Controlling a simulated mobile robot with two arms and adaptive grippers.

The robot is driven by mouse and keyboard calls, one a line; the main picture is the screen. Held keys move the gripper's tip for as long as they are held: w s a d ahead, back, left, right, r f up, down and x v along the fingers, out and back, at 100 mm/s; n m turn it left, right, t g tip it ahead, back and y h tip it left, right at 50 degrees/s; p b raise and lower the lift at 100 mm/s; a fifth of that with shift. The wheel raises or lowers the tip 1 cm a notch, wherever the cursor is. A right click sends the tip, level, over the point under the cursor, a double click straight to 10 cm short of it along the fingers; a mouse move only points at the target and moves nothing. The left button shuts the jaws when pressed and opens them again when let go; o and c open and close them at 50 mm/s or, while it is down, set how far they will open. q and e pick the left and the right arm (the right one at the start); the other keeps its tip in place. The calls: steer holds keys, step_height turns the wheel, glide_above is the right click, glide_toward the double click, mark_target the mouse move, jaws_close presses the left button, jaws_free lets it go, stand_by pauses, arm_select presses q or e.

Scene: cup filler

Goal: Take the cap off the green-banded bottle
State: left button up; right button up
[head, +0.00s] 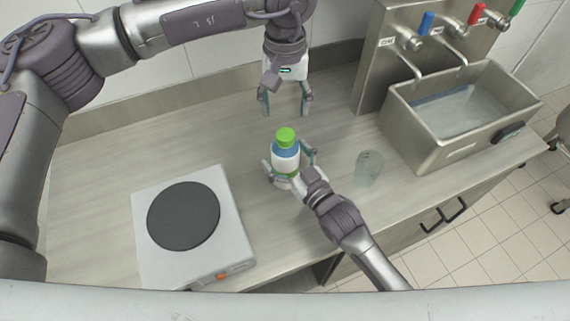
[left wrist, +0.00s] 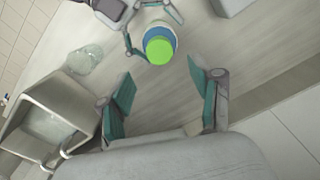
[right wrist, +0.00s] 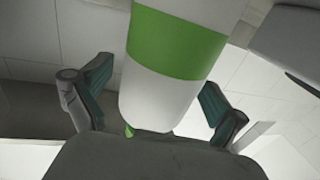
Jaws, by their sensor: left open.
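The bottle (head: 286,156) stands upright on the counter, white with a blue upper part, a green band low down and a bright green cap (head: 285,137) on top. The cap also shows in the left wrist view (left wrist: 160,50). My left gripper (head: 286,110) is open and empty, pointing down behind and above the bottle. My right gripper (head: 288,164) is low at the bottle with its fingers apart, one on each side. In the right wrist view the green band (right wrist: 175,42) is between those fingers, with narrow gaps showing on both sides.
A hot plate (head: 228,225) with a dark disc is at the left front. A clear glass (head: 369,168) stands right of the bottle, near my right arm. A metal sink (head: 440,150) with several coloured taps is at the right.

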mark_target(285, 134)
jaws_close()
arm_select(q)
steer(key=shift+f, duration=4)
